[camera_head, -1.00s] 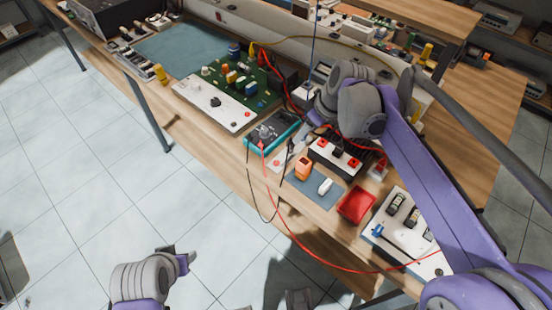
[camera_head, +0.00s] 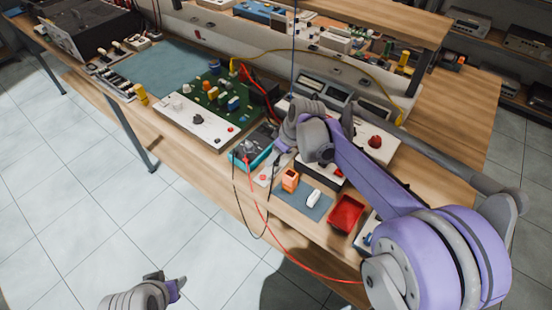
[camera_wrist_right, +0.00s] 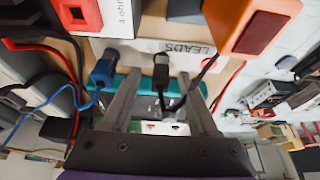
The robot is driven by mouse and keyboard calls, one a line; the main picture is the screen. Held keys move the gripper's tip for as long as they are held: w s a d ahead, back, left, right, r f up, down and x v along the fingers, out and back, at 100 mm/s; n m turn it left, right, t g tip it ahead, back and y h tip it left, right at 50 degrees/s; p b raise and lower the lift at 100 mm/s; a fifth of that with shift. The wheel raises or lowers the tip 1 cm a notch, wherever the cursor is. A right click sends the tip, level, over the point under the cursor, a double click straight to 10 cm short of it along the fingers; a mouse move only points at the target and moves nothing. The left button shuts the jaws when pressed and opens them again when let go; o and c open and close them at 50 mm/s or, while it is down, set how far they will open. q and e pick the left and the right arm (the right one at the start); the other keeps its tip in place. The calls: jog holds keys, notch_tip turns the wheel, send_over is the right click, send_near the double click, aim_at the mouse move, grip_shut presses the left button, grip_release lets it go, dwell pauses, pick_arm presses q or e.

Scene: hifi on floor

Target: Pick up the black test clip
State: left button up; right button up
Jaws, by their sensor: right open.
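The black test clip (camera_wrist_right: 161,72) stands out from a white strip labelled LEADS (camera_wrist_right: 190,48) in the right wrist view, with a dark lead curving from it. My right gripper (camera_wrist_right: 158,76) is open, with one finger on each side of the clip in that picture; I cannot tell whether they touch it. In the head view, my right gripper (camera_head: 281,152) is over the bench beside the teal-edged meter (camera_head: 264,161), and the clip cannot be made out there. My left gripper (camera_head: 170,284) is low over the floor, its opening unclear.
A blue clip (camera_wrist_right: 103,70) is close beside the left finger. An orange object (camera_head: 290,180) and a white one (camera_head: 313,199) lie on a blue mat, near a red tray (camera_head: 345,214). A red lead (camera_head: 300,262) loops off the bench edge. A green circuit board (camera_head: 225,92) is farther left.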

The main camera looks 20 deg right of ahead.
grip_shut()
jog(key=shift+r, duration=0.1)
dwell(0.3)
notch_tip(320, 180, up, 10)
jog(key=shift+p, duration=0.65)
notch_tip(320, 180, up, 7)
jog(key=p, duration=0.5)
dwell(0.6)
